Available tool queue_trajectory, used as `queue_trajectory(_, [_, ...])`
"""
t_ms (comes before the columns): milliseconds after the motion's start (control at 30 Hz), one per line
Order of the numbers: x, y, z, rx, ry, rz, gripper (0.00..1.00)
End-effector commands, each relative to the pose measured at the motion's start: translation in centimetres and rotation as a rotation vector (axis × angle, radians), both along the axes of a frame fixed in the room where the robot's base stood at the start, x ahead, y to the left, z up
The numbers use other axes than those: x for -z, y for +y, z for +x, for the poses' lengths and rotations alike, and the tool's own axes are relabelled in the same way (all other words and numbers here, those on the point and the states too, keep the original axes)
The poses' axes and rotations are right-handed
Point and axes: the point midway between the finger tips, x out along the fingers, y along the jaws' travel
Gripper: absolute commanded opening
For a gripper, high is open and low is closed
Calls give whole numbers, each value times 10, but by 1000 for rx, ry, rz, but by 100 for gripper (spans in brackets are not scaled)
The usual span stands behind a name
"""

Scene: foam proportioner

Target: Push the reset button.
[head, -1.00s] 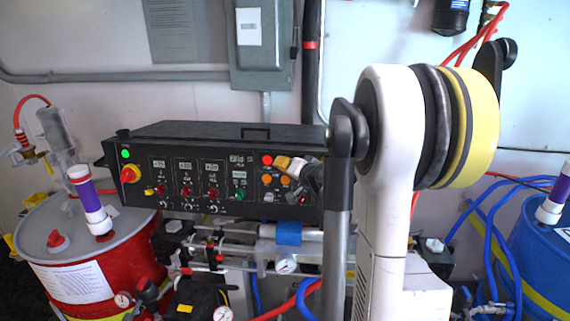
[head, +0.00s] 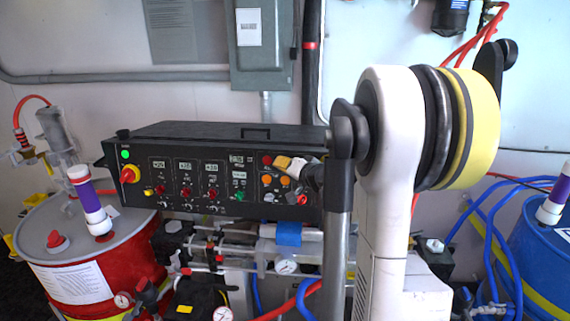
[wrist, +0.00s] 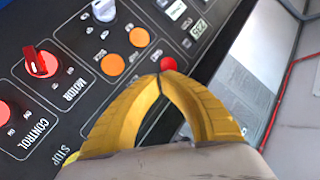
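My gripper (wrist: 160,78) has yellow fingers that meet at their tips, shut with nothing visible between them. In the wrist view the tips are right beside a round red button (wrist: 168,64), overlapping its lower edge; I cannot tell whether they touch it. No reset label is readable. In the head view the gripper (head: 277,162) is at the right part of the black control panel (head: 225,135), just right of the red button (head: 267,160). Two orange buttons (wrist: 138,36) (wrist: 112,64) sit beside the red one.
A red motor knob (wrist: 40,62), a lit red control button (wrist: 5,112) and a pale knob (wrist: 103,10) are near on the panel. A red drum (head: 120,262) stands left, a blue drum (head: 540,255) right. A grey electrical box (head: 262,45) is on the wall behind.

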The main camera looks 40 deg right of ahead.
Motion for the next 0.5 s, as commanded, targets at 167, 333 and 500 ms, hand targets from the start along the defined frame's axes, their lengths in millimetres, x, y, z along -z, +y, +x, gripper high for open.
queue_trajectory(167, [-2, 7, -6, 0, 0, 0, 0])
queue_trajectory(333, [-2, 9, -8, 0, 0, 0, 0])
queue_trajectory(500, [-2, 9, -8, 0, 0, 0, 0])
